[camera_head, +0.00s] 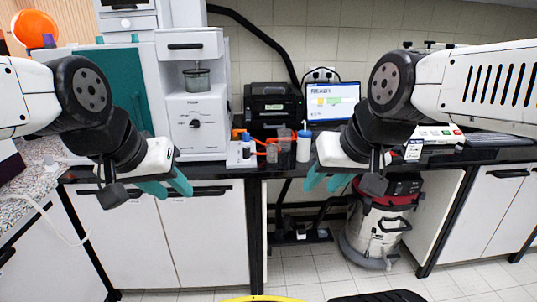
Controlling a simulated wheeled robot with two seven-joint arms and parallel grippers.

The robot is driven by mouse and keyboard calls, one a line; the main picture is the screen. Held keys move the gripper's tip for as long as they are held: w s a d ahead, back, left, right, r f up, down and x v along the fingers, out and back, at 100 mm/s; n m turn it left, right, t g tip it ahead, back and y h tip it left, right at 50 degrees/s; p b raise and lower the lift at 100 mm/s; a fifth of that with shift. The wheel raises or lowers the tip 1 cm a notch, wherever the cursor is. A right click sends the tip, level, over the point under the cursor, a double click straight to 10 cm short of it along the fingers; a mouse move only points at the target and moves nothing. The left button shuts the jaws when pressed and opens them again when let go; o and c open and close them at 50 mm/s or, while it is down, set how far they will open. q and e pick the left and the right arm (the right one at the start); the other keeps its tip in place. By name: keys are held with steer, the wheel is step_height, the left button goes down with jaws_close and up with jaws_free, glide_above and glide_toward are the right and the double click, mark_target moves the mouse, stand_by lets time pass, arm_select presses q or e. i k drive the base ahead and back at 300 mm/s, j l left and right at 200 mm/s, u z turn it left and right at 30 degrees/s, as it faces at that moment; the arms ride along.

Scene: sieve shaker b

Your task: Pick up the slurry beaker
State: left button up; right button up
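A clear beaker-like vessel (197,80) sits in the recess of the white machine. I cannot tell which of these is the slurry beaker. My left gripper (167,187) hangs with its teal fingers apart, in front of the bench edge, left of the small vessels. My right gripper (327,180) also has its teal fingers apart, in front of the bench and to their right. Both look empty and touch none of the vessels.
A white wash bottle (304,144) stands right of the cups, and a blue-capped bottle (246,146) left of them. Behind are a black device (272,108) and a screen (333,101). A vacuum cleaner (378,225) stands under the bench.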

mark_target(272, 150)
steer(key=j+z, duration=0.1)
steer(key=z, duration=0.3)
steer(key=i+j+z, duration=0.1)
steer(key=z, duration=0.3)
steer(key=j+z, duration=0.1)
steer(key=z, duration=0.3)
steer(key=j+z, duration=0.1)
steer(key=z, duration=0.3)
steer(key=j+z, duration=0.3)
steer(key=j, duration=0.35)
steer(key=k+j+z, duration=0.1)
steer(key=j+z, duration=0.25)
steer(key=j, duration=0.6)
steer(key=k+j, duration=0.1)
steer(key=j, duration=0.25)
